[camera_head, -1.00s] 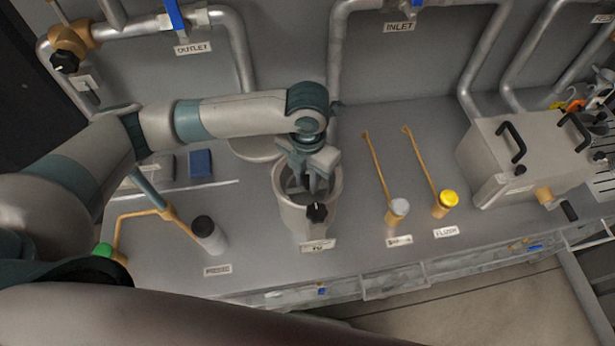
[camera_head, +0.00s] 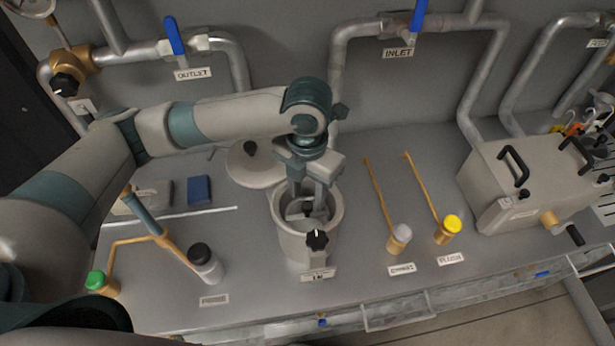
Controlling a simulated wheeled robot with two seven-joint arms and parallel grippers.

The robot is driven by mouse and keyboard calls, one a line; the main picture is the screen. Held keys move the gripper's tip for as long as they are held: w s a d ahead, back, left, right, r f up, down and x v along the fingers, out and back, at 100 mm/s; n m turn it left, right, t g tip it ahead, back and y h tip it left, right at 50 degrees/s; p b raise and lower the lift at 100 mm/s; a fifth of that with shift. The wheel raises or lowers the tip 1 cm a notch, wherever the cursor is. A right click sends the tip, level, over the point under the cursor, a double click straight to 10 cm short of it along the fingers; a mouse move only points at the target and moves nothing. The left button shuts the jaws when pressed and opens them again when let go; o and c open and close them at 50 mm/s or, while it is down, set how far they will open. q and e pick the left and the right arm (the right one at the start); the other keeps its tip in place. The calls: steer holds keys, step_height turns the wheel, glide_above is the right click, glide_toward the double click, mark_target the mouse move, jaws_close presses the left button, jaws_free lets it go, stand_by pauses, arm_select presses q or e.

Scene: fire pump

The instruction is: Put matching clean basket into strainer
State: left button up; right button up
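The strainer (camera_head: 298,240) is a grey open-topped pot with a black knob on its front, near the middle of the bench. Something grey with a dark knob or handle, perhaps a basket (camera_head: 303,211), shows inside it. My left gripper (camera_head: 307,207) points down into the strainer's mouth. Its two fingers stand apart, one on each side of the dark handle, and the gripper looks open. The fingertips are partly hidden by the rim. A round lid (camera_head: 252,168) with a black knob lies behind the strainer. My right gripper is not in view.
A grey box with handles (camera_head: 520,190) is at right. Pipes line the back wall.

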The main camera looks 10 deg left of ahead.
arm_select(q)
step_height(320, 180, up, 6)
steer(key=b, duration=0.1)
steer(key=shift+r+b, duration=0.25)
steer(key=shift+b, duration=0.05)
steer(key=shift+c, duration=0.4)
stand_by(0.9)
